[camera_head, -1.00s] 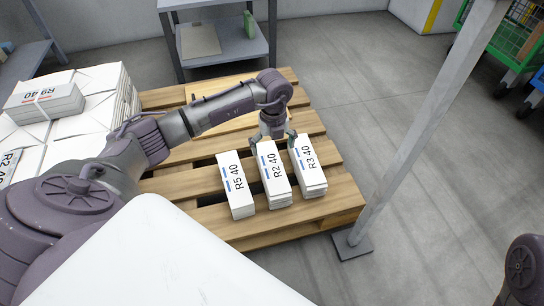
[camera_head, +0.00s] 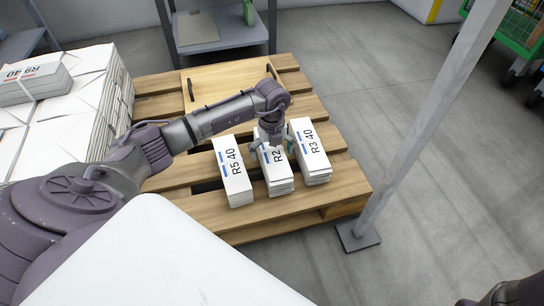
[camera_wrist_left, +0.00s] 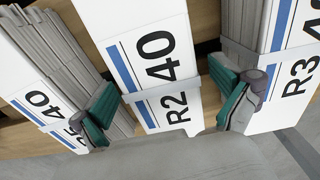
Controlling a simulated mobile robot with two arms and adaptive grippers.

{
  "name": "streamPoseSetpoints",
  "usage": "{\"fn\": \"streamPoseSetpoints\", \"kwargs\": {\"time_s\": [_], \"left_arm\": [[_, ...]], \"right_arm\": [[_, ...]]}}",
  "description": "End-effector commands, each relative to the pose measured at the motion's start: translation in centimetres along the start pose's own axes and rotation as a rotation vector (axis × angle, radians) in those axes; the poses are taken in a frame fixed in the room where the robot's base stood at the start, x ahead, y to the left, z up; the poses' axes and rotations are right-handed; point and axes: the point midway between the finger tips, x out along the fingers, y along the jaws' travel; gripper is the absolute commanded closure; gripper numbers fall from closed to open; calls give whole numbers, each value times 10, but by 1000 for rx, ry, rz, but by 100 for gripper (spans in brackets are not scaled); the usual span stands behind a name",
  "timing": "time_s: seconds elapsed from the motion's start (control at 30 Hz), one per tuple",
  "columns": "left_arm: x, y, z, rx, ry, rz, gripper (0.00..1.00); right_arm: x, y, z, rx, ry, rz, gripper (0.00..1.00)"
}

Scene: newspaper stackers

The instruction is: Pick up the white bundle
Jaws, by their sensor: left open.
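Three white bundles lie side by side on a wooden pallet (camera_head: 330,205). The middle one, marked R2 40 (camera_head: 277,176), is below my left gripper (camera_head: 272,142). The R5 40 bundle (camera_head: 234,176) is to its left and the R3 40 bundle (camera_head: 312,155) to its right. In the left wrist view the open green-padded fingers of my left gripper (camera_wrist_left: 167,104) are on either side of the R2 40 bundle (camera_wrist_left: 150,50). Its strap (camera_wrist_left: 165,92) runs between them. I cannot tell whether the fingers touch it. My right gripper is not in view.
A large stack of white bundles (camera_head: 70,115) stands at the left of the pallet. A grey post (camera_head: 425,125) stands right of the pallet. A metal shelf (camera_head: 215,32) is behind, and a green cart (camera_head: 510,45) is at the upper right. The floor at right is clear.

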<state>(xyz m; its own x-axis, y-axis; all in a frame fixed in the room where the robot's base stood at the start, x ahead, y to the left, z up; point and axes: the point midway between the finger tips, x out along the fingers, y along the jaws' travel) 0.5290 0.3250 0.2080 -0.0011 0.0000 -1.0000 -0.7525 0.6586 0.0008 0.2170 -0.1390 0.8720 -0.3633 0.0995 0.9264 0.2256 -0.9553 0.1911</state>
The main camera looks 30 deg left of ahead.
Motion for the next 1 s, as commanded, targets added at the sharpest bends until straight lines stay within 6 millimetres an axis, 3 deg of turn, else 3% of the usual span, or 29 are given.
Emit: {"fn": "streamPoseSetpoints", "kwargs": {"time_s": [0.17,0.77,1.0], "left_arm": [[-1,0,0,0,0,-1,0],[-1,0,0,1,0,0,98],[-3,-1,1,0,-2,-4,99]], "right_arm": [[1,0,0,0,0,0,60],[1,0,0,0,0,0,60],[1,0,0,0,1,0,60]]}}
